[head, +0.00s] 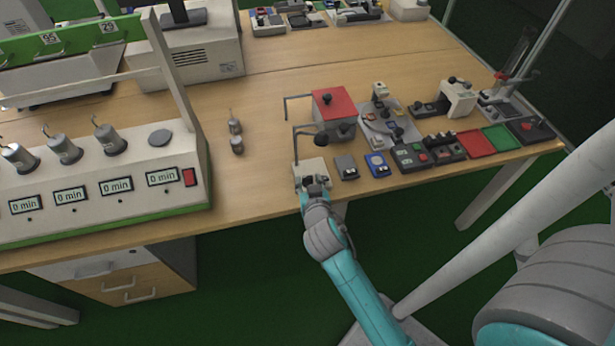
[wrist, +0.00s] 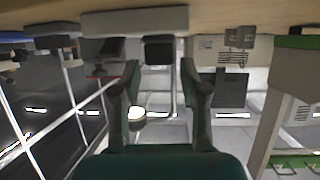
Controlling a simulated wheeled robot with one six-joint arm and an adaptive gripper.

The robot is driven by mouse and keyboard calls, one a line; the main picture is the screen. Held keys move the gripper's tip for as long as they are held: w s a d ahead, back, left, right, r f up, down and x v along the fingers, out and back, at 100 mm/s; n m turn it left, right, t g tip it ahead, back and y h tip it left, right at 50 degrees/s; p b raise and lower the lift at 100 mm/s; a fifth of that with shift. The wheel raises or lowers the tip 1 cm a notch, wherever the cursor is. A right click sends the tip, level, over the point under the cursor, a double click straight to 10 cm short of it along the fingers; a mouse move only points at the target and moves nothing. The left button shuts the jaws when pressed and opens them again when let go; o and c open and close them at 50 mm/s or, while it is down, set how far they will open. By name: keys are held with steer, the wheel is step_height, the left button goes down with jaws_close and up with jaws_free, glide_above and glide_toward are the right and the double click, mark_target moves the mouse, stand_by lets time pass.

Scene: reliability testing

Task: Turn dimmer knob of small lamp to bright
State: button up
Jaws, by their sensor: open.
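The small lamp has a pale box base (head: 309,170) at the table's front edge and a thin bent post with a dark head (head: 321,138) above it in the head view. My gripper (head: 316,184) is at the front of this base and hides part of it. In the wrist view, which looks upside down, the pale base (wrist: 135,20) is at the top. A dark blocky part, seemingly the dimmer knob (wrist: 158,49), sticks out below it. Contact cannot be told.
A red-topped box (head: 333,103) stands behind the lamp. Small devices, including a blue one (head: 377,165), line the front edge to the right.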

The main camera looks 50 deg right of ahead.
steer(key=v, duration=0.8)
steer(key=shift+s+a, duration=0.25)
steer(key=shift+s, duration=0.05)
steer(key=s+a+f+n+t+y, duration=0.3)
steer(key=s+a+n+y, duration=0.3)
steer(key=s+a, duration=0.5)
steer(key=s+a+r+n+y, duration=0.1)
steer(key=s+a+r, duration=0.1)
steer(key=s, duration=0.4)
steer(key=s+a+r+t+y, duration=0.1)
steer(key=s+a+r, duration=0.1)
steer(key=s+r, duration=0.3)
steer(key=shift+s+n, duration=0.4)
steer(key=shift+s, duration=0.55)
